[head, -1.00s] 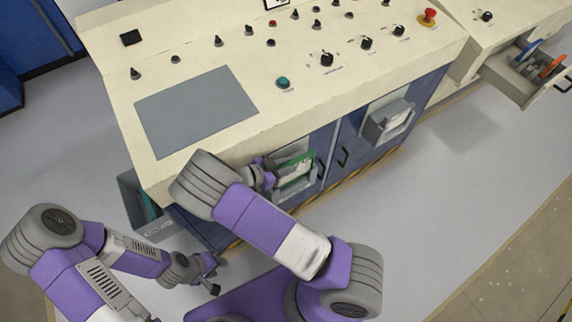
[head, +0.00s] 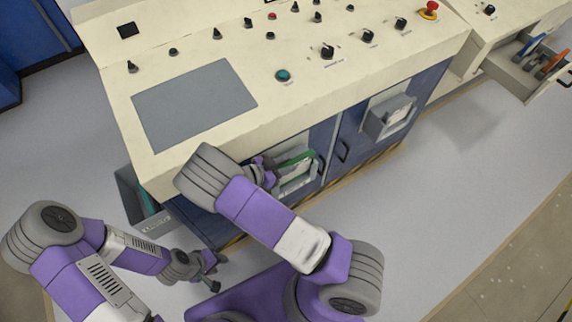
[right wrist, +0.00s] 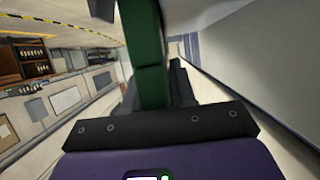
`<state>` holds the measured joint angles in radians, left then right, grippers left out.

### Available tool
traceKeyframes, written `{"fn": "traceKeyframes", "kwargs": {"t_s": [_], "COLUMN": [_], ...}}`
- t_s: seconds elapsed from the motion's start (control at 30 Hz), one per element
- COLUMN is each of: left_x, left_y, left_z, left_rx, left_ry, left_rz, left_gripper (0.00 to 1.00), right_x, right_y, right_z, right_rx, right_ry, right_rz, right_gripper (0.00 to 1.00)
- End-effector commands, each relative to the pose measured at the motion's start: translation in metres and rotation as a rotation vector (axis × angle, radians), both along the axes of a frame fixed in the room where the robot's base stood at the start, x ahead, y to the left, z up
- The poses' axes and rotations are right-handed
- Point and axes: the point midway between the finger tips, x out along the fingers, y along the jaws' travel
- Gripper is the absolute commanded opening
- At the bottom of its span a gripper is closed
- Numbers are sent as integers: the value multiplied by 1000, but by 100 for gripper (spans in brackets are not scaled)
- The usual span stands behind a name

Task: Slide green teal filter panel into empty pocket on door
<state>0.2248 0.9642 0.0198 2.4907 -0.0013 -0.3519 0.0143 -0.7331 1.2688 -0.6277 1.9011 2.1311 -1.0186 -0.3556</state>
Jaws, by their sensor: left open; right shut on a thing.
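The green panel (head: 297,158) is at the left door of the cream and blue cabinet, just above and behind the front of a pocket (head: 297,183). Only a green strip of it shows; how far it sits inside the pocket I cannot tell. My right gripper (head: 272,176) is shut on the panel's left end, partly hidden behind my right arm. In the right wrist view the panel (right wrist: 143,50) stands on edge between the dark fingers. My left gripper (head: 213,286) is open and empty, low in front of the cabinet.
A second pocket (head: 391,118) on the right door holds a pale sheet. A grey bin (head: 134,197) is at the cabinet's left side. An open drawer (head: 528,72) with blue and orange items juts out at far right. The floor in front is clear.

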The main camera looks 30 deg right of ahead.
Motion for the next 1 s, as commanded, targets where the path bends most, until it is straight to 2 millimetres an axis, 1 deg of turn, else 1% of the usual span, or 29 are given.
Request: {"fn": "traceKeyframes", "kwargs": {"t_s": [0.7,0.73,0.9,1.0], "left_x": [0,0,0,0], "left_y": [0,0,0,0], "left_z": [-9,-9,-8,-8], "left_rx": [0,0,0,0], "left_ry": [0,0,0,0], "left_rz": [0,0,0,0], "left_gripper": [43,43,43,43], "right_x": [0,0,0,0], "right_y": [0,0,0,0], "right_z": [-15,-15,-14,-14], "right_rx": [-1,-1,-1,0], "right_ry": [0,0,0,0], "right_rz": [0,0,0,0], "right_gripper": [0,29,55,55]}}
